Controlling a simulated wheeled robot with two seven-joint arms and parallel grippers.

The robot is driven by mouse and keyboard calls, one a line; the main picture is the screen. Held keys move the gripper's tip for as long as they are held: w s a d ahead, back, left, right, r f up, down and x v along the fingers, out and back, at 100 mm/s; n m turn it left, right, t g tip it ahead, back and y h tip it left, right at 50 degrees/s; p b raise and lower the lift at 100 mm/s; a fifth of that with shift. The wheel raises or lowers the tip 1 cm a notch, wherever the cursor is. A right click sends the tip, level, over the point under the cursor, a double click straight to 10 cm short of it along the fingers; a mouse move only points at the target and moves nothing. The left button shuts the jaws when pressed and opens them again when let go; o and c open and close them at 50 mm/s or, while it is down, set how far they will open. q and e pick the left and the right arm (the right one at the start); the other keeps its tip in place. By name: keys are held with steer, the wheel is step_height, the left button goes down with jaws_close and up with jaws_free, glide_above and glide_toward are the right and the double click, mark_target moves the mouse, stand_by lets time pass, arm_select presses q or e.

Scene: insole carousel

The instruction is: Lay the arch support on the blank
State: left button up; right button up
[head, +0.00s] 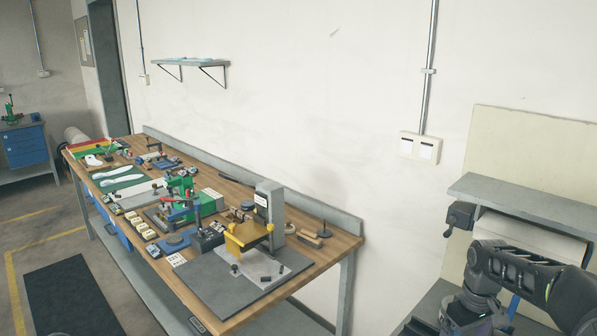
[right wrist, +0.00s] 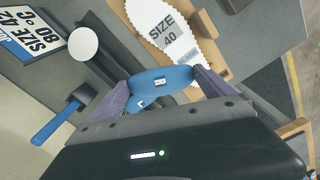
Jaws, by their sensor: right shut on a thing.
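A blue curved piece, the arch support (right wrist: 163,79), is held between the two purple fingertips of my right gripper (right wrist: 166,90) in the right wrist view. It carries a small white label and a white letter. A white blank (right wrist: 166,25) printed SIZE 40 lies in a tan holder (right wrist: 209,48), just beyond the arch support in the picture. The blank's near end is close to the arch support; I cannot tell the height between them. In the head view my right arm shows at the lower right, but its gripper cannot be made out. My left gripper is not in view.
In the right wrist view, a SIZE 42 sign (right wrist: 28,34), a white disc (right wrist: 84,42) and a blue-handled tool (right wrist: 58,119) lie to the left. In the head view, a crowded wooden bench (head: 333,243) holds several tools and a yellow-fronted press (head: 268,212). A grey shelf (head: 530,203) is at right.

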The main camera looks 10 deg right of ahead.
steer(key=w+a+f+m+b, duration=0.1)
steer(key=a+f+b, duration=0.1)
steer(key=a, duration=1)
steer(key=a+f+m+b, duration=0.1)
steer(key=a+f+b, duration=0.1)
steer(key=a, duration=0.9)
steer(key=shift+w+a+f, duration=0.15)
steer(key=shift+w+a, duration=0.2)
